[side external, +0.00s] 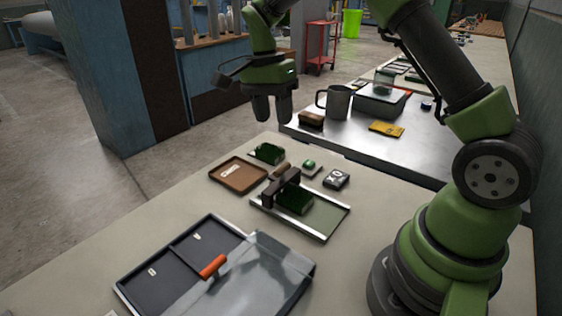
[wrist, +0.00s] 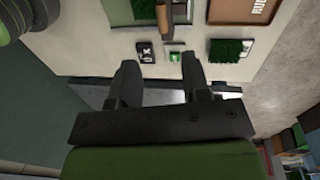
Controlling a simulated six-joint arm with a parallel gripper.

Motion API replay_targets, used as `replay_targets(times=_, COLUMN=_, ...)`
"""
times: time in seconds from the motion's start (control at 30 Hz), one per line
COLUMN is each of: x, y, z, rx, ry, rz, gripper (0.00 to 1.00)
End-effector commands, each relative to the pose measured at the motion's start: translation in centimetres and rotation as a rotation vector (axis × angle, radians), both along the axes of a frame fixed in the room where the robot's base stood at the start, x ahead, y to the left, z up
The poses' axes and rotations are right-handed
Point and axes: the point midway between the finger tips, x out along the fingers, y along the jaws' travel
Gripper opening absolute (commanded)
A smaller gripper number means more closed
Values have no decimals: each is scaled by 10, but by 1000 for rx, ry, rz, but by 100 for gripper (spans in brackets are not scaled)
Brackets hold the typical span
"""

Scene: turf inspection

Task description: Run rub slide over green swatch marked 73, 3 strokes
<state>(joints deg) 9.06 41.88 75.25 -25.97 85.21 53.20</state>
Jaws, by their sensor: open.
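My gripper (side external: 273,113) is open and empty, held above the table's far edge; its two fingers also show in the wrist view (wrist: 161,75). The rub slide, a dark bridge with a wooden handle (side external: 281,171), stands across a railed tray (side external: 325,222). A green swatch (side external: 295,199) lies on that tray beside the bridge. A second green swatch (side external: 267,153) sits farther back and also shows in the wrist view (wrist: 229,50). I cannot read the number 73 on either swatch.
A brown tray (side external: 237,176) with a white label, a small green-topped piece (side external: 309,165) and a black-and-white block (side external: 336,179) lie nearby. A dark two-part tray (side external: 165,277) with a clear, orange-handled cover is in front. A mug (side external: 336,103) stands on the bench behind.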

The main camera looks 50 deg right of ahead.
Motion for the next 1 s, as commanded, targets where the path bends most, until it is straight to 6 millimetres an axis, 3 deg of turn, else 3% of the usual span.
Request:
replay_targets(times=0.27, x=2, y=-6, z=-28, rx=-15, ry=46, rz=-63, gripper=43)
replay_targets(times=0.7, x=-13, y=-5, z=-101, rx=-14, ry=44, rz=-60, gripper=43)
replay_targets(times=1.0, x=-15, y=-5, z=-115, rx=-14, ry=40, rz=-61, gripper=43)
